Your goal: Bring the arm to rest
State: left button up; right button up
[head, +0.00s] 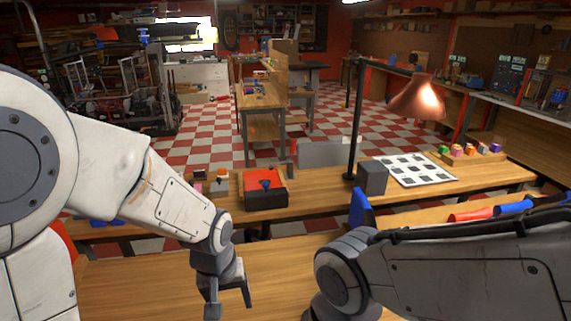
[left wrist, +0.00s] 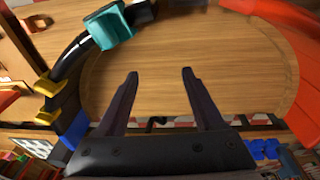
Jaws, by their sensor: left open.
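My left gripper (head: 231,300) hangs pointing down over the near wooden bench (head: 140,285) in the head view. Its two dark fingers are apart with nothing between them. In the left wrist view the same open fingers (left wrist: 160,74) stand over bare, pale wood. My right arm comes in from the right in the head view and is bent at the lower middle. Its gripper is outside the picture.
A red-topped dark box (head: 265,200) with a blue part on it stands on the farther bench. A copper lamp (head: 418,98), a grey block (head: 372,177) and a white sheet with dark squares (head: 445,178) are to its right. A teal block (left wrist: 110,26) shows in the wrist view.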

pick_arm(q)
jog(key=s+a+m+t, duration=0.1)
jog(key=a+m, duration=0.1)
jog(key=a, duration=0.5)
jog(key=s+d+r+m+g+b, duration=0.2)
jog(key=s+d+m, duration=0.5)
jog(key=s+d, duration=0.6)
jog(key=shift+s+d+r+m+g+h+b, duration=0.15)
jog(key=shift+s+r+m+g+h+b, duration=0.15)
jog(key=shift+s+r+b, duration=0.3)
jog(key=shift+f, duration=0.15)
